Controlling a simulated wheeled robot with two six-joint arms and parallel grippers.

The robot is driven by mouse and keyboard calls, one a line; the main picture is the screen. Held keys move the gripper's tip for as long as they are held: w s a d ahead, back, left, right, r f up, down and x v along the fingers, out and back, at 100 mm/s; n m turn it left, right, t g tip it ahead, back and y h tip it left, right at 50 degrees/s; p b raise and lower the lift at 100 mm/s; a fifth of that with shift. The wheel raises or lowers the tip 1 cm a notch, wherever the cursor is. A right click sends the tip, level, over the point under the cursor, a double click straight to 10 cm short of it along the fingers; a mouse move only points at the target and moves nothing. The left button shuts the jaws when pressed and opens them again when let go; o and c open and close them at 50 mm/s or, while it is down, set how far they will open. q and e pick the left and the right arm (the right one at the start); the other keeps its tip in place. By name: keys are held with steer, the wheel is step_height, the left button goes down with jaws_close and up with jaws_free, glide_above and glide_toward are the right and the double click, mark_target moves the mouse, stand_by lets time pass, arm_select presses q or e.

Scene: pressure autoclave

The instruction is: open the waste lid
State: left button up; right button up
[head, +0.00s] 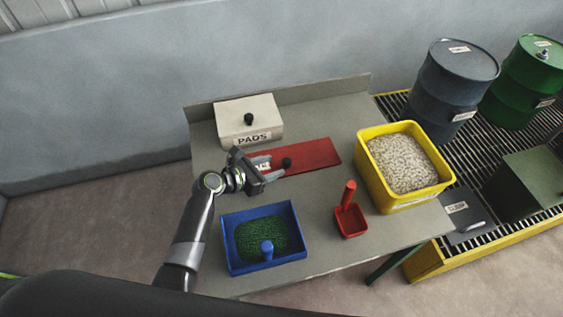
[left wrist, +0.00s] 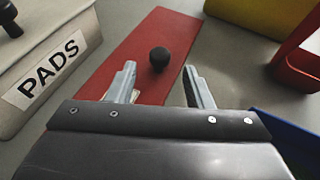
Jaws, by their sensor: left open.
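A flat red lid (head: 315,154) lies on the grey table, with a round black knob (head: 287,162) on it. A pale label at its left end is mostly hidden by my gripper. I cannot read it. The lid (left wrist: 150,45) and knob (left wrist: 159,57) also show in the left wrist view, the lid lying flat. My left gripper (head: 274,169) is open and empty over the lid's left part. In the left wrist view its fingertips (left wrist: 160,73) are spread, and the knob appears just beyond the gap between them, apart from both fingers. My right gripper is not in view.
A cream PADS box (head: 250,121) stands behind the gripper. A blue tray (head: 302,223) of green granules, a red scoop (head: 350,220) and a yellow tub (head: 375,193) of pale pellets stand around.

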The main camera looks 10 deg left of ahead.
mark_target(284, 162)
arm_select(q)
steer(key=shift+x, duration=2.35)
steer(key=shift+c, duration=0.2)
jaws_close()
